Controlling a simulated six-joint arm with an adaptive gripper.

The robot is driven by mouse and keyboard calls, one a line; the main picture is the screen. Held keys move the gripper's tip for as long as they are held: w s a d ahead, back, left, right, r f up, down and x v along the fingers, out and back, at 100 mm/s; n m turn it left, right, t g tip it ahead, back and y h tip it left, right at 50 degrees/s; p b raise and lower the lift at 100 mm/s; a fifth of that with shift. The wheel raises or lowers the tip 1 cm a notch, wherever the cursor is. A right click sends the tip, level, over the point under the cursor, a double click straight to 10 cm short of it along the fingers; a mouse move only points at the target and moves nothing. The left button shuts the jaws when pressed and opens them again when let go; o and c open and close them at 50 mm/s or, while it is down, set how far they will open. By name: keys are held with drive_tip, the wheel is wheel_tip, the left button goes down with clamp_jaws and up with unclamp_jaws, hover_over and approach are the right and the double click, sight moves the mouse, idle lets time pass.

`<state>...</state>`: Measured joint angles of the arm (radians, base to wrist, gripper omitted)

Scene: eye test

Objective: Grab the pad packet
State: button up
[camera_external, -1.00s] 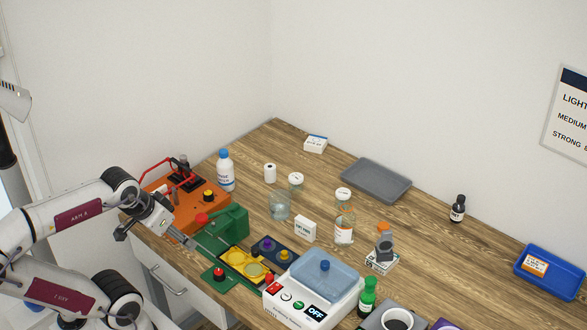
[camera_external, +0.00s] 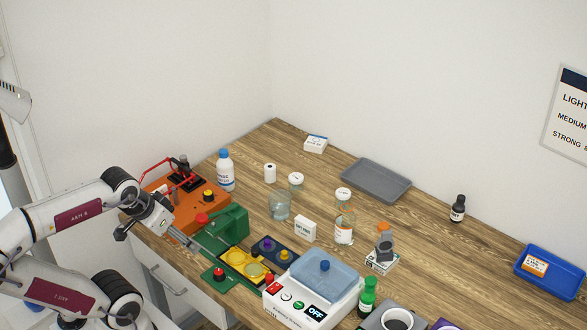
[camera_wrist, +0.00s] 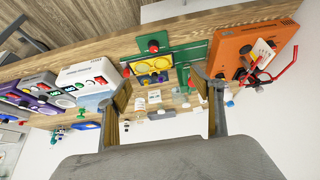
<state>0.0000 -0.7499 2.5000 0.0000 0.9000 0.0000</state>
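A small upright white box with dark print (camera_external: 305,228), which looks like the pad packet though its print is too small to read surely, stands mid-table behind the purple-and-yellow knob panel. In the wrist view, a small white box (camera_wrist: 155,95), apparently the same one, shows far off between my fingers. My gripper (camera_external: 186,242) is at the left front of the table, by the green block and well to the left of the packet. In the wrist view my gripper (camera_wrist: 166,100) is open, its fingers wide apart with nothing held.
An orange device (camera_external: 160,205) and a green block (camera_external: 228,222) are close to my gripper. A yellow panel (camera_external: 236,257) and white device (camera_external: 290,312) stand in front of the packet. A glass beaker (camera_external: 279,206) and an orange-labelled bottle (camera_external: 344,232) flank it. A grey tray (camera_external: 376,180) lies behind.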

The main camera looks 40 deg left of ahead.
drive_tip(key=w+d+f+t+h, duration=0.1)
drive_tip(key=w+d+f+t, duration=0.15)
drive_tip(key=w, duration=0.75)
drive_tip(key=w+d+f+t, duration=0.1)
drive_tip(key=w+d+f, duration=0.15)
drive_tip(key=w, duration=0.65)
drive_tip(key=t, duration=0.3)
approach(303, 224)
drive_tip(key=w, duration=0.2)
drive_tip(key=shift+w+d+f+y, duration=0.15)
drive_tip(key=shift+f+y, duration=0.1)
drive_tip(key=shift+f, duration=0.2)
drive_tip(key=shift+w+d+f+y, duration=0.15)
drive_tip(key=shift+w+f+y, duration=0.1)
drive_tip(key=shift+f, duration=0.25)
drive_tip(key=shift+x, duration=1.2)
drive_tip(key=shift+w, duration=0.2)
